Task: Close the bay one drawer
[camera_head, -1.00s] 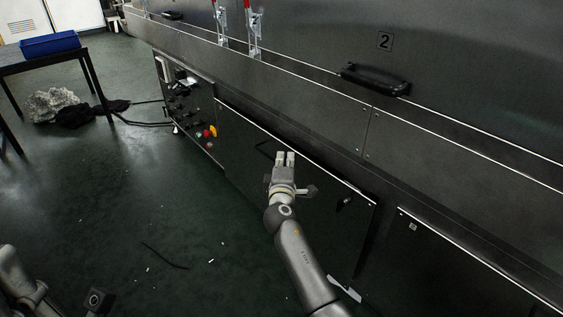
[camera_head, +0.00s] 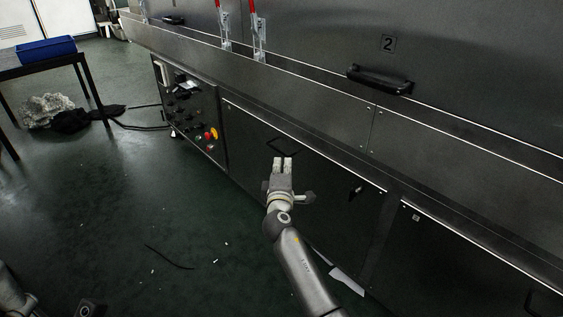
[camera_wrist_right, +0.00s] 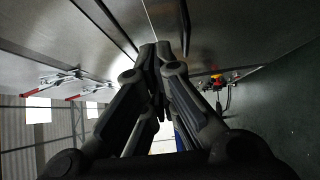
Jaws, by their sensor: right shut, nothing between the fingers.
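The bay one drawer appears to be the dark front panel (camera_head: 318,205) low on the machine, right of the control panel. It looks about flush with the frame around it. Its black bar handle (camera_head: 283,146) is near the upper left of the panel. A black latch (camera_head: 356,190) is at its right. My right gripper (camera_head: 282,160) is shut and empty, with its fingertips just below the handle, at or close to the front; contact cannot be told. Its shut fingers also show in the right wrist view (camera_wrist_right: 160,52). My left gripper is not in view.
The control panel (camera_head: 190,110) with red and yellow knobs stands left of the drawer. Another dark front (camera_head: 450,260) is to the right. Above are a black handle (camera_head: 380,79) and red-handled clamps (camera_head: 258,38). A table (camera_head: 40,62) with a blue bin (camera_head: 46,48) stands far left. Open floor lies between.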

